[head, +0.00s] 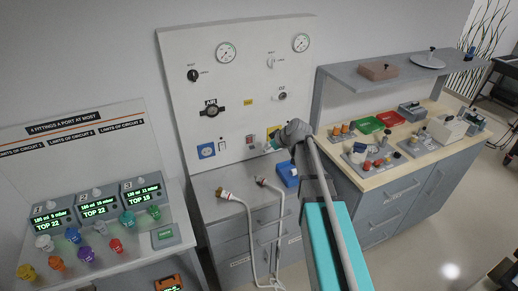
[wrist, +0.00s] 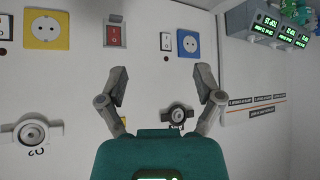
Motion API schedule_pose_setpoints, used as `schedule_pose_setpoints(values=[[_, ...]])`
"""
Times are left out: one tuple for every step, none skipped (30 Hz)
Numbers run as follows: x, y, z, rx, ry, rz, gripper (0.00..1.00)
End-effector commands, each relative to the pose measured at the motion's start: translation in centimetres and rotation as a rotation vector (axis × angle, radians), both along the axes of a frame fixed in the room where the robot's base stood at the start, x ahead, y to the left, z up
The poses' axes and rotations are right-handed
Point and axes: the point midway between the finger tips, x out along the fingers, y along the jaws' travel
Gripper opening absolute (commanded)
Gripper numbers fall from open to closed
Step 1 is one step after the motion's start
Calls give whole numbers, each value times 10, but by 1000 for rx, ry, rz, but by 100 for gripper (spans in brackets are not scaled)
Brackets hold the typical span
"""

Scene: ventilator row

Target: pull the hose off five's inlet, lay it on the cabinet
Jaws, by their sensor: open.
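Two pale hoses have their fitted ends on the grey cabinet top (head: 208,180). One end, the left hose fitting (head: 223,194), lies near the front edge; the right hose fitting (head: 262,181) lies further right. Both hoses hang down the cabinet front. I cannot make out a unit numbered five or a hose on its inlet. My gripper (head: 271,143) is in front of the wall panel's right side. In the wrist view its fingers (wrist: 162,78) are apart and empty, facing the panel. The AIR port (wrist: 178,115) and another round port (wrist: 30,135) show there, both without a hose.
Numbered ventilator units (head: 100,205) with coloured fittings stand at left. The panel carries gauges (head: 226,52), a blue socket (head: 206,150) and a red switch (wrist: 115,35). A blue item (head: 287,174) sits on the cabinet beside my arm. A crowded wooden counter (head: 376,179) is at right.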

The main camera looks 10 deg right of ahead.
Motion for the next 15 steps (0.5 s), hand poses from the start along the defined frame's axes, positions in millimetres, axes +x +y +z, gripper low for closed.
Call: schedule_pose_setpoints(values=[[-1, -7, 9, 0, 0, -11, 84], [-1, -10, 11, 0, 0, -18, 84], [-2, -14, 14, 0, 0, -25, 84], [-2, -17, 16, 0, 0, -30, 84], [-2, -19, 18, 0, 0, -35, 84], [-2, -22, 20, -1, 0, -40, 84], [-3, -25, 22, -1, -1, -45, 84], [-3, -27, 23, -1, -1, -49, 84], [-3, -30, 25, -1, -1, -54, 84], [-3, -31, 26, -1, -1, -57, 84], [-3, -33, 27, -1, -1, -60, 84], [-3, -35, 28, -1, -1, -63, 84], [-3, -35, 28, -1, -1, -64, 84], [-4, -36, 28, -1, -2, -66, 84], [-4, -37, 29, -1, -1, -67, 84]])
